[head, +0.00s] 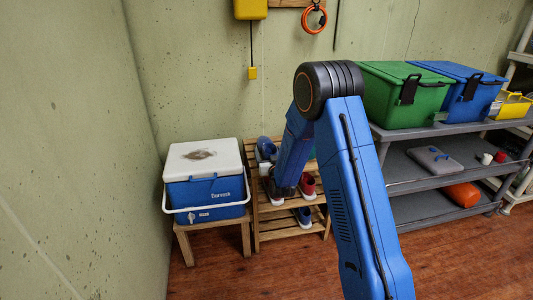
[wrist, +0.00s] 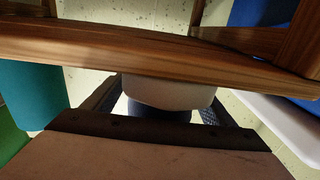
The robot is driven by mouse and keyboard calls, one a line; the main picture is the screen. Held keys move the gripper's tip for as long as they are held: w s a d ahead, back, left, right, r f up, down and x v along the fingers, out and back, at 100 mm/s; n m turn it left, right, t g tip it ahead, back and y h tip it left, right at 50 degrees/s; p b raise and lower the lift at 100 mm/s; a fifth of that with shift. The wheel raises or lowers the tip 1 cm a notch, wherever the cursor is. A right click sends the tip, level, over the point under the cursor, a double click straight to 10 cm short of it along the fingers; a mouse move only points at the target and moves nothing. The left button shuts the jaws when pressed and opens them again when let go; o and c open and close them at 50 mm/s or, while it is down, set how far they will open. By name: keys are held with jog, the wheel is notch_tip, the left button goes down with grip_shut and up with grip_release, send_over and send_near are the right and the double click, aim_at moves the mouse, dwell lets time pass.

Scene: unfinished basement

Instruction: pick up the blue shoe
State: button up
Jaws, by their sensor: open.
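A wooden shoe rack (head: 262,218) stands against the back wall. A grey-blue shoe (head: 266,149) is on its top level, and another blue shoe (head: 304,216) with a pale sole is on a low shelf. My gripper (head: 284,190) is at the rack's front, largely hidden by my arm. In the wrist view my open gripper (wrist: 160,103) has its fingers on either side of a shoe with a white sole (wrist: 168,92) and dark blue upper (wrist: 160,108). I cannot tell whether the fingers touch it, or which shoe it is. A wooden slat crosses close by.
A red shoe (head: 308,187) is on the rack's middle. A blue cooler with a white lid (head: 204,157) stands left on a wooden stand. A grey shelf cart (head: 405,168) with green (head: 400,98) and blue (head: 468,90) bins is right. The floor in front is clear.

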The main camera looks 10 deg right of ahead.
jog(key=shift+w, duration=0.2)
jog(key=c, duration=1.5)
jog(key=shift+o, duration=0.2)
jog(key=shift+r, duration=0.1)
